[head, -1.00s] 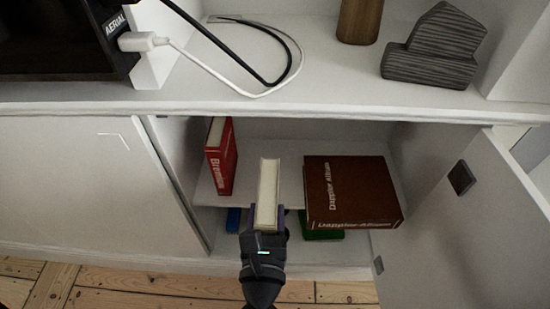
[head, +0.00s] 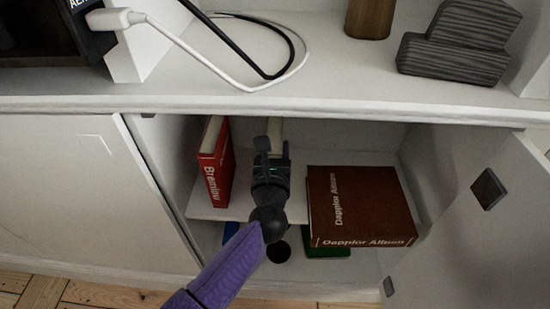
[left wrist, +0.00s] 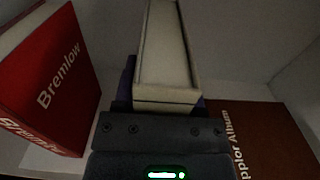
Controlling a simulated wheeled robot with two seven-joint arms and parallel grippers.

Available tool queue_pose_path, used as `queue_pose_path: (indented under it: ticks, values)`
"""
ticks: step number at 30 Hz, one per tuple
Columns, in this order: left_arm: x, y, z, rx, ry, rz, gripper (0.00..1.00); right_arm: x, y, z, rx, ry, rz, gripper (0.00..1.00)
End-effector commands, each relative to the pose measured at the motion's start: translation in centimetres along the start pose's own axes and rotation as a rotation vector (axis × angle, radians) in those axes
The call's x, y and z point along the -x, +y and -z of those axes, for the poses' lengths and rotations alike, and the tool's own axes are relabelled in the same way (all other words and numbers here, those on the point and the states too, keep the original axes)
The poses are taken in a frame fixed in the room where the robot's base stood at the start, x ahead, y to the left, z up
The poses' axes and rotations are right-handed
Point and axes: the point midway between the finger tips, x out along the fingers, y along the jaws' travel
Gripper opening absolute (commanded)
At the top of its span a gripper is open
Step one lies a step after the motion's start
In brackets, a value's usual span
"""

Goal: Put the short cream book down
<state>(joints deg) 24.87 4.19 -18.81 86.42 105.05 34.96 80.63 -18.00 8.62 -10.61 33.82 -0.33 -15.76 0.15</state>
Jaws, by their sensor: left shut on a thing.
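The short cream book (head: 275,130) is inside the open cabinet, between a red book and a brown album. In the head view it is mostly hidden behind my left gripper (head: 271,150). The left wrist view shows the cream book (left wrist: 166,50) straight ahead, its long pale side running away from the jaws. My left gripper (left wrist: 160,112) is shut on its near end. I cannot tell whether the book touches the shelf (head: 290,212). My right gripper is not in view.
The red Bremlow book (head: 215,165) stands upright left of my gripper. The brown Dapplor album (head: 362,205) lies to the right. An open door (head: 470,220) is at the right. Cables (head: 235,65) and a grey ornament (head: 455,50) are on the top. A green book (head: 328,252) is on the lower level.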

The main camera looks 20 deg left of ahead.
Motion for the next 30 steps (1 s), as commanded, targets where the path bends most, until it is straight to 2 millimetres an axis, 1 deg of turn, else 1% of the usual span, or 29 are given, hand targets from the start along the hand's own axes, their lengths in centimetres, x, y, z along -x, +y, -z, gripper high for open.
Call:
queue_pose_path:
  ticks: [1, 7, 12, 13, 14, 15, 17, 18, 24, 26, 27, 29, 30]
  values:
    - [0.0, 0.0, 1.9, -0.003, 0.003, 0.001, 0.00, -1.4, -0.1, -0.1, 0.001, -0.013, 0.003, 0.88]
    - [0.0, 0.0, 1.1, 0.002, -0.004, 0.001, 0.00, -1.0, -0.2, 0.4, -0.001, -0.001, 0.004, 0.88]
    - [0.0, -0.1, 1.6, 0.001, -0.003, 0.001, 0.00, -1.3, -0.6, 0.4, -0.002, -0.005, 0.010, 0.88]
    - [0.1, 0.0, 1.6, 0.001, -0.001, 0.000, 0.59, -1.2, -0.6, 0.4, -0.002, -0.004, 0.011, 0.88]
    - [0.1, 0.0, 1.5, 0.001, -0.001, 0.001, 0.65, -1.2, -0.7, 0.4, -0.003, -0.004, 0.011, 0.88]
    - [0.0, 0.0, 1.5, 0.001, -0.001, 0.001, 0.74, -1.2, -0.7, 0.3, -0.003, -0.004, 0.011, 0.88]
    - [0.0, 0.0, 1.5, 0.001, -0.001, 0.001, 0.87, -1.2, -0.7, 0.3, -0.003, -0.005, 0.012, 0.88]
    - [0.1, 0.0, 1.5, 0.001, -0.001, 0.001, 0.88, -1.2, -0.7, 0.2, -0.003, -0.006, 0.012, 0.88]
    - [0.1, 0.0, 1.5, 0.001, -0.001, 0.001, 0.88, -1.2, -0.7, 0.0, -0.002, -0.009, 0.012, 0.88]
    - [0.0, 0.0, 1.3, 0.001, -0.002, 0.001, 0.88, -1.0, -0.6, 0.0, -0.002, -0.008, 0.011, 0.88]
    - [0.0, 0.0, 0.8, 0.001, -0.004, 0.001, 0.88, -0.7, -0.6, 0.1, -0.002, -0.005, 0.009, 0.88]
    - [0.9, -0.1, 1.0, 0.002, -0.001, 0.002, 0.88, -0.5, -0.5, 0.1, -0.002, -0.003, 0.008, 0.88]
    - [1.6, -0.1, 1.0, 0.001, 0.000, 0.002, 0.88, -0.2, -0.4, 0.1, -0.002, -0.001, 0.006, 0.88]
